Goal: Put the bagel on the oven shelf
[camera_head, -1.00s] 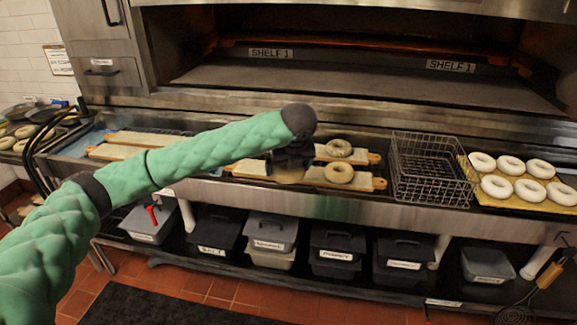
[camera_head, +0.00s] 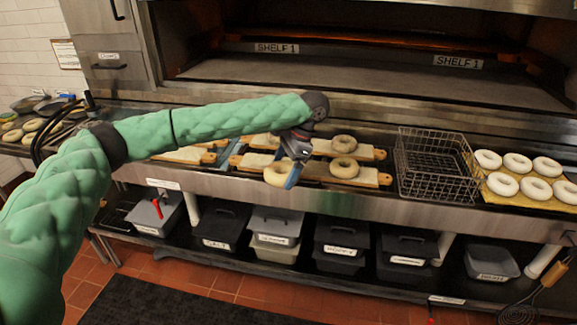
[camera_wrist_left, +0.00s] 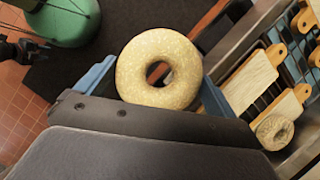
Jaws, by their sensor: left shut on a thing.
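My left gripper (camera_head: 292,172) is shut on a seeded bagel (camera_head: 277,174), held above the front edge of the counter. In the left wrist view the bagel (camera_wrist_left: 158,68) sits between the blue fingers, its hole facing the camera. The oven shelf (camera_head: 340,79), labelled SHELF 1, is a wide, flat, empty deck behind and above the counter, and its opening is uncovered. Two more bagels, a rear one (camera_head: 343,143) and a front one (camera_head: 344,168), lie on wooden boards right of the gripper. My right gripper is not clearly seen in the head view.
A wire basket (camera_head: 436,165) stands right of the boards. A tray of several pale bagels (camera_head: 504,184) is at the far right. Lidded bins (camera_head: 340,246) line the shelf under the counter. Black pans (camera_head: 30,103) sit at the far left.

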